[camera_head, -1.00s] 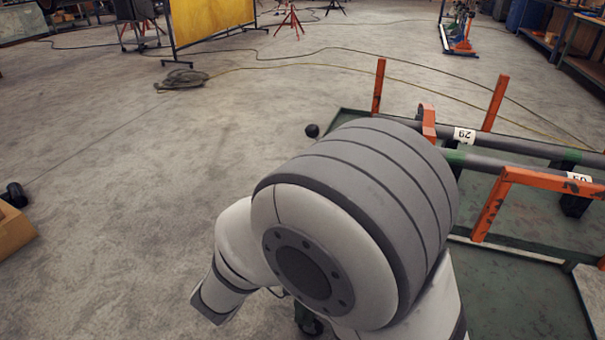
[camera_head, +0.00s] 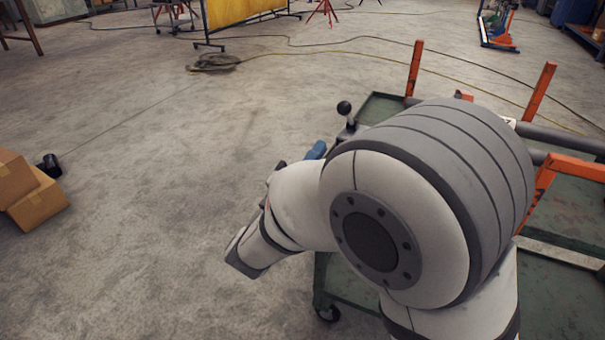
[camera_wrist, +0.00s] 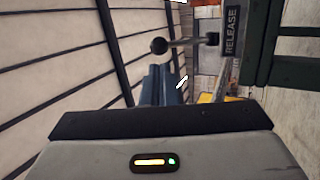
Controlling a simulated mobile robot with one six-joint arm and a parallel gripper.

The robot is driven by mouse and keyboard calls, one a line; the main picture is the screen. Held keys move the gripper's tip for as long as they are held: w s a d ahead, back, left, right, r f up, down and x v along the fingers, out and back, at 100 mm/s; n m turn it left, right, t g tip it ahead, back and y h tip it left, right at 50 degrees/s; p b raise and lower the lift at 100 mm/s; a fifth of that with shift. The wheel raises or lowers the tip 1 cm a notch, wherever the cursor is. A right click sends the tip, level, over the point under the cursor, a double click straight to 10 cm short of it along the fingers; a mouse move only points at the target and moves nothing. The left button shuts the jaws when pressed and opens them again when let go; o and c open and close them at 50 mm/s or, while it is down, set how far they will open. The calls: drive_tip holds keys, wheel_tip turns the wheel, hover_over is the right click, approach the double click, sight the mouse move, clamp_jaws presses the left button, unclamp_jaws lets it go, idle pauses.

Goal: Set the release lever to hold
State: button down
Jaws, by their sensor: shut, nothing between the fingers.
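My gripper (camera_wrist: 161,72) has blue fingers, shut and empty. They point toward the lever and appear just below the knob in the wrist view; I cannot tell the exact gap. In the head view, my gripper's blue tip (camera_head: 316,150) shows left of and below the lever, with the rest mostly hidden by my arm.
The green cart (camera_head: 375,108) has orange posts (camera_head: 415,68) and carries grey pipes (camera_head: 560,138), partly hidden behind my arm. Cardboard boxes (camera_head: 38,203) lie at the left. A coiled cable (camera_head: 213,62) lies on the floor. The floor left of the cart is largely clear.

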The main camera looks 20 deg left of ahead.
sight(342, 115)
drive_tip(key=b+x, duration=0.1)
drive_tip(key=x, duration=0.6)
drive_tip(key=shift+w, duration=0.1)
